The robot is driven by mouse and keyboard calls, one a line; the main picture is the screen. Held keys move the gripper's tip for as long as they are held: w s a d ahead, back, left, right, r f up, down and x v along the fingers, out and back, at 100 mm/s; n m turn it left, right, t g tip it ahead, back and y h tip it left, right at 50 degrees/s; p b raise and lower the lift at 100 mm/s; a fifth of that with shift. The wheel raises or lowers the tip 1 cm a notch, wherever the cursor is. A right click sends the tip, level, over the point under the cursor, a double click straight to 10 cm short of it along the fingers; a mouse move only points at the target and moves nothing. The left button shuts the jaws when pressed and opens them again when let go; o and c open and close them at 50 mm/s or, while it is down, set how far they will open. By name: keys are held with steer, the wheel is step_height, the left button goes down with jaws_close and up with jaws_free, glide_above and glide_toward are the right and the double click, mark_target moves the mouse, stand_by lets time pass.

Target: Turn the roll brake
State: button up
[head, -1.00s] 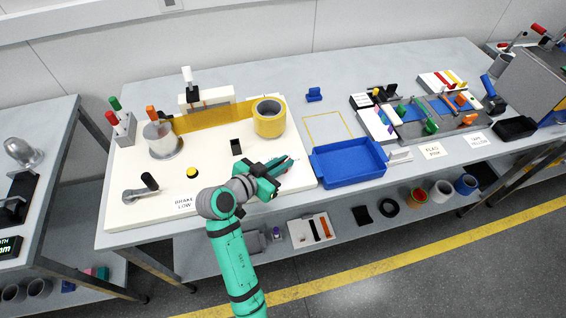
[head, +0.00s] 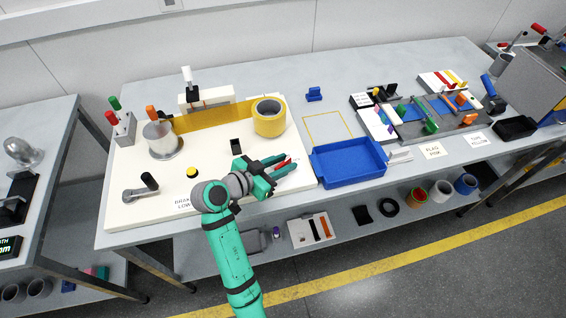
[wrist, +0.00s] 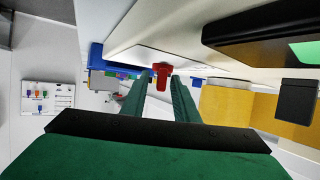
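The roll brake is a grey lever (head: 136,193) with a black knob (head: 149,181), at the front left of the cream board, beside a label that reads BRAKE LOW (head: 185,202). A yellow tape roll (head: 269,117) stands at the board's right; its amber web runs left to a metal roller (head: 161,139). My gripper (head: 282,166) is over the board's front right, well to the right of the lever and pointing right. Its teal fingers are apart with a small red piece (wrist: 161,76) between them; I see no firm grip on it. The lever is not seen in the wrist view.
A blue tray (head: 348,163) is just right of my gripper. A block with red and green handles (head: 123,128) stands at the board's left. A yellow button (head: 192,172) and a black block (head: 236,146) lie between lever and gripper.

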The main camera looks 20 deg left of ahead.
steer(key=v, duration=1.1)
steer(key=shift+w+f, duration=0.1)
steer(key=shift+w, duration=0.05)
stand_by(0.3)
